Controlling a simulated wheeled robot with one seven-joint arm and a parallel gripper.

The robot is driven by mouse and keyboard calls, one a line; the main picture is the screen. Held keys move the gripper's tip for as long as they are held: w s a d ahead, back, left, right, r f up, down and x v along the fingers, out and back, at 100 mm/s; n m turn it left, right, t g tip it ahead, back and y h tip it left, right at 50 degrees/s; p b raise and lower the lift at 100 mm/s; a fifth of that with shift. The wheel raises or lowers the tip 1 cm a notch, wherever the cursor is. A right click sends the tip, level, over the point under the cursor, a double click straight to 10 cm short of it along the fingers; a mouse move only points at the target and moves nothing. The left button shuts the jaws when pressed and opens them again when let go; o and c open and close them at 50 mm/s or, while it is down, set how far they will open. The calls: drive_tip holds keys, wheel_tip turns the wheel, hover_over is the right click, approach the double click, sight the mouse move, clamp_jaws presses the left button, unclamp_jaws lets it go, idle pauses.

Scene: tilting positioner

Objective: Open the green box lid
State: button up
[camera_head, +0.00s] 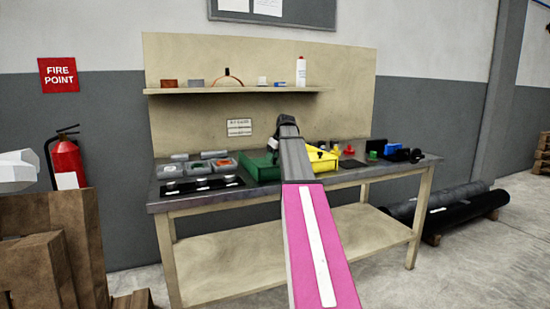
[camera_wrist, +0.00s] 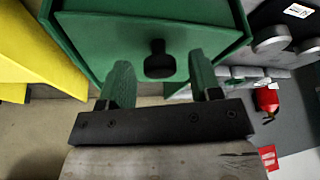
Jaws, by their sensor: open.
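The green box (camera_head: 258,168) sits on the workbench, left of a yellow box; my arm hides part of it in the head view. In the wrist view the green box (camera_wrist: 150,25) fills the top middle. A black knob (camera_wrist: 160,66) stands out from its near green face. My gripper (camera_wrist: 159,75) is open, with one finger on each side of the knob. I see gaps between the fingers and the knob, and cannot tell contact in depth. Whether the lid is fully shut is not clear; my arm covers the gripper in the head view.
The yellow box (camera_head: 322,158) stands close on the right, and also shows in the wrist view (camera_wrist: 40,60). Trays with small parts (camera_head: 197,167) lie left on the workbench (camera_head: 200,203). A shelf (camera_head: 240,90) with small items hangs above. Small items, including a red one (camera_head: 349,150), stand right.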

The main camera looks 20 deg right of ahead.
clamp_jaws()
drive_tip(key=w, duration=1.5)
drive_tip(key=shift+w+a, duration=0.25)
drive_tip(key=shift+w, duration=0.05)
unclamp_jaws()
drive_tip(key=v, duration=1.1)
